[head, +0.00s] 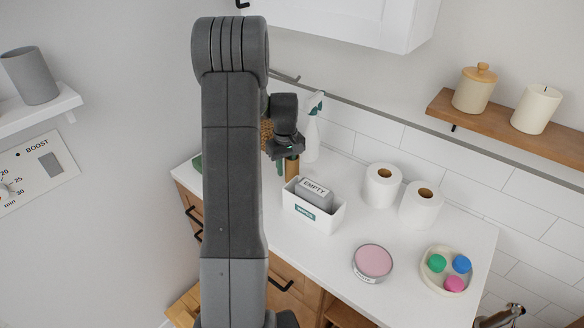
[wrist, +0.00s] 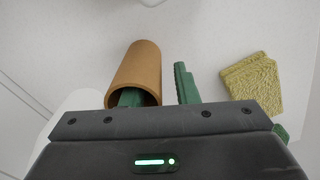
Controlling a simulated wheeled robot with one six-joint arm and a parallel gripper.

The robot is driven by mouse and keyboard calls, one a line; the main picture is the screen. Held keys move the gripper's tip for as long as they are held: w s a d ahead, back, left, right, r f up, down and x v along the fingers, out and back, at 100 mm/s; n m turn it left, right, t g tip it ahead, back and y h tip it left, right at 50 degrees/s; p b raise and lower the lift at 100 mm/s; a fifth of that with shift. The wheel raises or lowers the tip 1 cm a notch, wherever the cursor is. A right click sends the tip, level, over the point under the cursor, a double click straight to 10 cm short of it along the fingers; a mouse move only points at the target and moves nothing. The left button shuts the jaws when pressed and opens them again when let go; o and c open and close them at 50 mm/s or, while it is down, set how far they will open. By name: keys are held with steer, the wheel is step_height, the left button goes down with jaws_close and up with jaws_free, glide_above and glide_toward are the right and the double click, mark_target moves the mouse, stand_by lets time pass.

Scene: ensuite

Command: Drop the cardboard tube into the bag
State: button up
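The brown cardboard tube (head: 292,168) stands on the white counter behind a white bin, just below my gripper (head: 287,150). In the wrist view the tube (wrist: 139,66) shows its open end towards me. One green finger of my gripper (wrist: 158,92) reaches into the tube's mouth, and the other is outside the tube to its right. A gap shows between the tube's wall and the outer finger, so the gripper looks open. I cannot make out a bag in either view. My arm hides part of the counter's left side.
The white bin (head: 301,216) holds a grey block marked EMPTY. Two paper rolls (head: 383,186), a pink-topped tin (head: 373,262) and a dish (head: 428,278) of coloured balls stand to the right. A spray bottle (head: 311,136) stands behind the tube. Yellow textured pads (wrist: 255,85) lie right of the fingers.

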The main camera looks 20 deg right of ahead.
jaws_close()
